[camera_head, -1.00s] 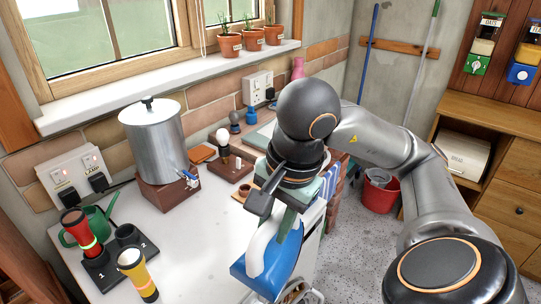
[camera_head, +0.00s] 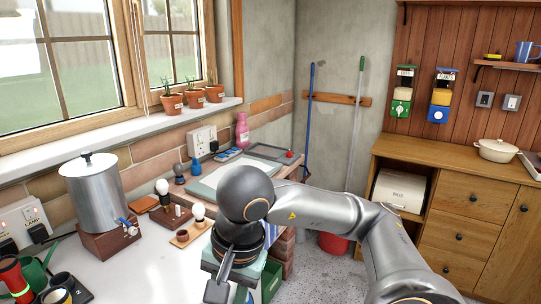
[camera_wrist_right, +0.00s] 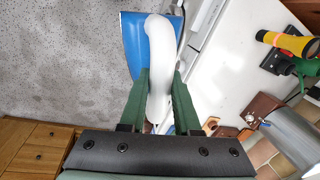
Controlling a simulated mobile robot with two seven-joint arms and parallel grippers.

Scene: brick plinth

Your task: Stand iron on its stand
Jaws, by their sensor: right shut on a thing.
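The iron has a blue body (camera_wrist_right: 133,45) and a white handle (camera_wrist_right: 159,60). In the wrist view my right gripper (camera_wrist_right: 160,78) has its green fingers on both sides of the handle and is shut on it. The iron hangs beside the white worktop's edge, with grey floor behind it in that view. I cannot clearly make out the iron's stand. A dark flat tray (camera_head: 267,152) lies at the brick plinth's far end. My left gripper is not in view.
A pale green board (camera_head: 213,181) covers part of the plinth top (camera_head: 284,173). A pink bottle (camera_head: 242,130) stands at the wall behind. Bulbs in holders (camera_head: 163,188) and a metal urn (camera_head: 97,195) stand on the left worktop. A wooden cabinet (camera_head: 455,200) is at right.

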